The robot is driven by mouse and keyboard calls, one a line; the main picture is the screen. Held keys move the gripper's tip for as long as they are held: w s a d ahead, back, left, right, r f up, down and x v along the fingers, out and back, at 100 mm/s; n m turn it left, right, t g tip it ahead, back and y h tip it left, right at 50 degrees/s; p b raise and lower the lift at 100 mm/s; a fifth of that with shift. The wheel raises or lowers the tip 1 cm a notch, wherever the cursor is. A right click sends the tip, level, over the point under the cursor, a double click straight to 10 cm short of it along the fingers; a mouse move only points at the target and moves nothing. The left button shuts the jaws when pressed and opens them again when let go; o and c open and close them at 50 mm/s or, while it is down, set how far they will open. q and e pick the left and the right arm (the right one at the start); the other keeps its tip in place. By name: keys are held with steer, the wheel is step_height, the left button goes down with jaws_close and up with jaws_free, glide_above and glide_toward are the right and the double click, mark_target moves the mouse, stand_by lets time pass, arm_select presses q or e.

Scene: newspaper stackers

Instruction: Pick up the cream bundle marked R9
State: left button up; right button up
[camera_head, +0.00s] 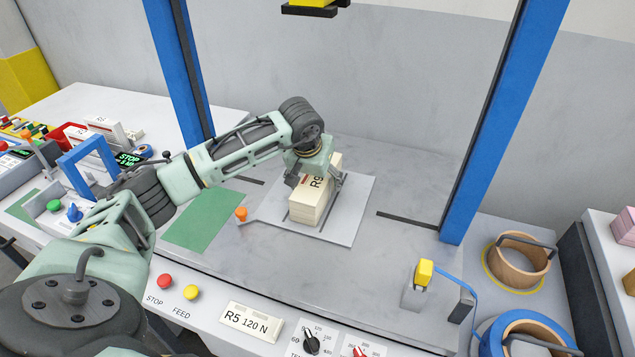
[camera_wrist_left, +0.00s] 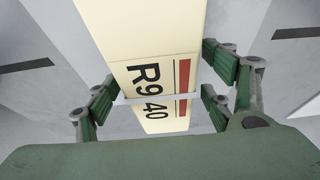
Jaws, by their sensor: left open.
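The cream bundle marked R9 (camera_head: 312,201) stands on a light grey plate (camera_head: 350,218) in the middle of the machine table. Its top, with the R9 40 label and a red bar, fills the middle of the left wrist view (camera_wrist_left: 150,40). A pale band crosses the label. My left gripper (camera_head: 318,182) is over the bundle, pointing down, with its fingers on either side. In the left wrist view the open fingers (camera_wrist_left: 170,92) straddle the bundle, with a gap visible at each side. My right gripper is not in view.
Blue posts (camera_head: 495,130) rise left and right of the table. An orange knob (camera_head: 241,213) stands just left of the plate. A green mat (camera_head: 203,219) lies further left. A yellow-topped device (camera_head: 424,272) and strap rolls (camera_head: 522,262) are at the right. Buttons line the front edge.

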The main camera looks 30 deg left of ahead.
arm_select(q)
steer(key=shift+f, duration=0.25)
jaws_close()
steer(key=shift+w+r, duration=0.2)
stand_by(0.6)
